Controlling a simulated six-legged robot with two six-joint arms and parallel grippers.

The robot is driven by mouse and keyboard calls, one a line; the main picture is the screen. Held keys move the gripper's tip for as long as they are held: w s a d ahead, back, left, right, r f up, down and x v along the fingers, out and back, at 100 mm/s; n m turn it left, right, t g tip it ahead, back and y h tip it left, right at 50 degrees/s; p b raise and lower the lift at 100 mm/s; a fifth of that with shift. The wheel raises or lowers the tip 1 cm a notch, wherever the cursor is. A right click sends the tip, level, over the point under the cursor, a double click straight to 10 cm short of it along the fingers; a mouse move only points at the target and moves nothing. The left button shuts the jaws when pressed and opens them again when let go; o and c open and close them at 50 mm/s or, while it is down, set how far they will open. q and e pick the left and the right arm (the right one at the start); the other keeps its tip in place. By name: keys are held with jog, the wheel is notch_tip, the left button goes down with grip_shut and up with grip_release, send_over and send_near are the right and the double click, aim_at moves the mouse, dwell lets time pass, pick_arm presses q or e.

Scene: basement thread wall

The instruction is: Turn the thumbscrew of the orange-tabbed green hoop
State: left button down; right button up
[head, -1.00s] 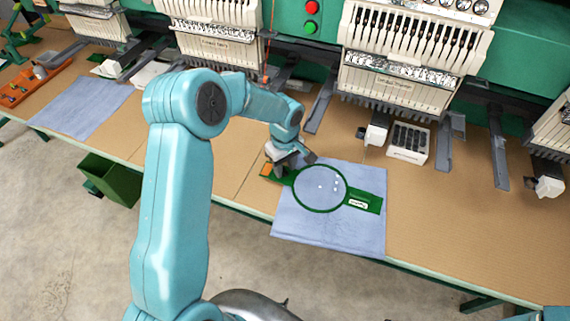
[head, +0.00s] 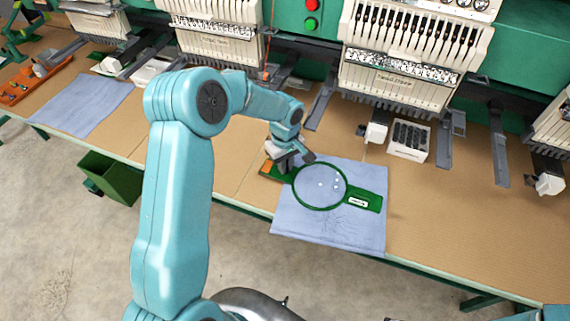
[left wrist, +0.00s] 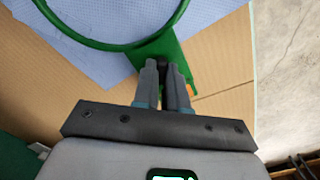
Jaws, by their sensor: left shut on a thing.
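The green hoop (head: 343,201) lies on a light blue cloth (head: 325,228) on the table, with an orange tab (head: 268,168) at its left end and a green plate with a white label at its right. The hoop also shows in the left wrist view (left wrist: 112,47). My left gripper (head: 290,166) is over the hoop's left end, beside the orange tab. In the left wrist view its fingers (left wrist: 163,65) are shut on a small dark thumbscrew (left wrist: 162,62) at the hoop's green bracket, mostly hidden between them. My right gripper is not in view.
Embroidery machine heads (head: 398,60) stand along the back of the brown table (head: 455,235). A white tray with dark slots (head: 409,140) sits behind the cloth. Another blue cloth (head: 82,105) and an orange tray (head: 30,85) lie at left. A green bin (head: 108,178) is below the edge.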

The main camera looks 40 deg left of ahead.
pick_arm(q)
jog(key=m+b, duration=0.2)
jog(key=m, duration=0.1)
jog(key=shift+f, duration=0.15)
jog(key=m+b, duration=0.1)
jog(key=m, duration=0.1)
jog(key=shift+m, duration=0.3)
jog(key=m+b, duration=0.1)
jog(key=m, duration=0.2)
jog(key=shift+m, duration=0.3)
jog(key=m, duration=0.3)
jog(key=shift+m+b, duration=0.35)
jog(key=shift+m, duration=0.05)
jog(key=m, duration=0.3)
jog(key=shift+m, duration=0.3)
jog(key=m, duration=0.3)
jog(key=shift+m, duration=0.3)
jog(key=m, duration=0.4)
jog(key=shift+r, duration=0.2)
jog(key=shift+m+p, duration=0.45)
jog(key=shift+m, duration=1.65)
